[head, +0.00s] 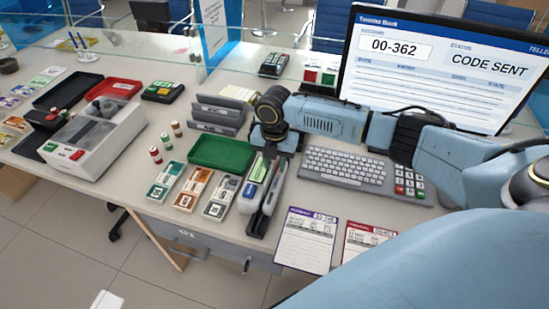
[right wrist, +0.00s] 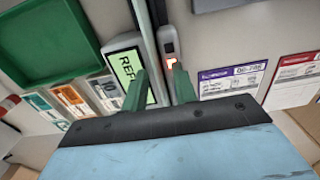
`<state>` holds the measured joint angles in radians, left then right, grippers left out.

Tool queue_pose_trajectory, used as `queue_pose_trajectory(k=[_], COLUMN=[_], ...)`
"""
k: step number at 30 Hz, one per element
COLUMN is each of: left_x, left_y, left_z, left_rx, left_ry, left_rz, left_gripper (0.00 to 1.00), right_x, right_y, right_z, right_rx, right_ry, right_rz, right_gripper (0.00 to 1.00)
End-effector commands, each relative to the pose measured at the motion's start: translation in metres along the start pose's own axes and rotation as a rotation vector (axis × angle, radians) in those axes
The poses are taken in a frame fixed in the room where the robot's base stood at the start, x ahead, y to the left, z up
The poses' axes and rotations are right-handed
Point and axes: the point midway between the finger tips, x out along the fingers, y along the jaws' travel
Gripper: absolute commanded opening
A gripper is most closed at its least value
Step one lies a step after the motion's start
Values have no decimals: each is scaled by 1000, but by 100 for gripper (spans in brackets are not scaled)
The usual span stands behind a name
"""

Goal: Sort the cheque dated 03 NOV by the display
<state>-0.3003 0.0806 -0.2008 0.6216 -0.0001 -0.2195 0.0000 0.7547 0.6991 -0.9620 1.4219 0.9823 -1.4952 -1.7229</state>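The large monitor (head: 440,70) shows a white form with "00-362" and "CODE SENT". A small device with a green screen (right wrist: 127,68) reading "REF..." lies near my right gripper; its screen also shows in the head view (head: 258,169). No cheque with a readable 03 NOV date shows. My right gripper (right wrist: 161,88) hangs over the small devices beside the green tray (head: 222,153). My left gripper is out of view.
A purple-headed slip (head: 308,240) and a red-headed slip (head: 368,241) lie at the front edge. A keyboard (head: 344,168) stands under the monitor. Grey racks (head: 215,115), a red tray (head: 113,90), a black tray (head: 68,90) and a grey machine (head: 100,135) stand leftward.

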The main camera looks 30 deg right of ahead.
Motion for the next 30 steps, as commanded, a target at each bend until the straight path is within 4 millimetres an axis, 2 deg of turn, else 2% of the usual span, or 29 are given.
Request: queue_pose_trajectory(k=[4,10,23,30], left_x=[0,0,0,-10], left_y=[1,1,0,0], left_z=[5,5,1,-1], left_rx=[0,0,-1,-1], left_ry=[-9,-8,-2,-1], left_rz=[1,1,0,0], left_gripper=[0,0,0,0], right_x=[0,0,-1,-10], right_y=[0,0,0,0], right_z=[0,0,0,0], right_rx=[0,0,0,0], right_ry=[0,0,0,0], right_rz=[0,0,0,0], right_gripper=[26,0,0,0])
